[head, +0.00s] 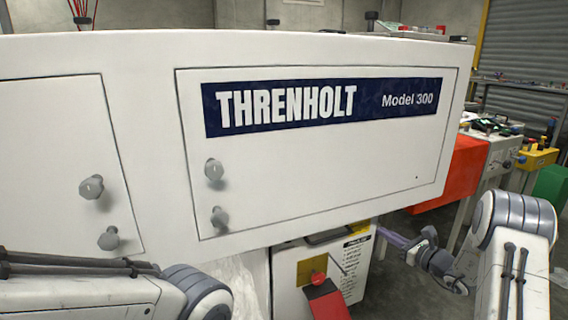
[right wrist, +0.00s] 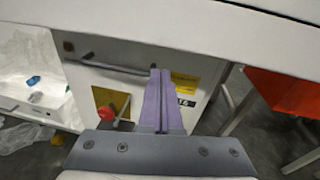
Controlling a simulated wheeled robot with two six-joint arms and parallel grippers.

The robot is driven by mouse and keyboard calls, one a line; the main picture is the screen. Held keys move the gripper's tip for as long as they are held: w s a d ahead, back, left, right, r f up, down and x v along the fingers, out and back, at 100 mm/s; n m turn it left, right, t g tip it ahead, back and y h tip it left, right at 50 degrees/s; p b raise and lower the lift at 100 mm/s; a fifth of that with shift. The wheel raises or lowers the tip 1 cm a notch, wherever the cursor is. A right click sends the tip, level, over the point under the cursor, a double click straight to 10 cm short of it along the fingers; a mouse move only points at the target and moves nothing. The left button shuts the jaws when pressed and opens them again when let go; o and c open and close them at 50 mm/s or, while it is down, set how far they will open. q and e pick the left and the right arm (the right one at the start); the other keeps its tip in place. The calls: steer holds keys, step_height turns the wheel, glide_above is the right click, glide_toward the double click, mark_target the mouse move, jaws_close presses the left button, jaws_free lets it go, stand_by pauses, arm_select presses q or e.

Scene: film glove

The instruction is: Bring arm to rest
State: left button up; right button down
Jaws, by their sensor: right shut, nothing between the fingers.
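My right gripper (head: 384,235) is below the right part of the white machine housing (head: 330,185), pointing left. Its purple-grey fingers are together and empty. In the right wrist view the shut fingers (right wrist: 160,78) point toward the white control panel, with no object between them. The right arm comes in from the lower right. My left arm crosses the lower left corner, but its gripper is out of view.
The housing's lower edge hangs above my right gripper. A control cabinet (head: 297,262) with a red part (head: 327,303) stands to its left. An orange-red block (head: 455,172) is behind, at right. Grey floor shows between.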

steer(key=s+a+f+n+g+y, duration=0.1)
steer(key=s+a+n+g, duration=0.55)
steer(key=a, duration=0.25)
steer(key=s+a+f+n+g, duration=0.2)
steer(key=s+a+n+g, duration=0.35)
steer(key=s+a, duration=0.3)
steer(key=s+r+n+h, duration=0.2)
steer(key=s+n+h, duration=0.6)
steer(key=s+n, duration=0.8)
steer(key=s+a+r+n+g, duration=0.2)
steer(key=s+a+r+n, duration=0.1)
steer(key=s+a+n, duration=0.3)
steer(key=s+a+r+n+g, duration=0.1)
steer(key=s+a+r+n, duration=0.2)
steer(key=s+a, duration=0.3)
step_height(320, 180, up, 35)
steer(key=a+p, duration=0.1)
steer(key=p, duration=3.4)
steer(key=shift+w+a+f+n+y, duration=0.2)
steer(key=shift+w+n+y, duration=0.1)
steer(key=shift+w+y, duration=0.1)
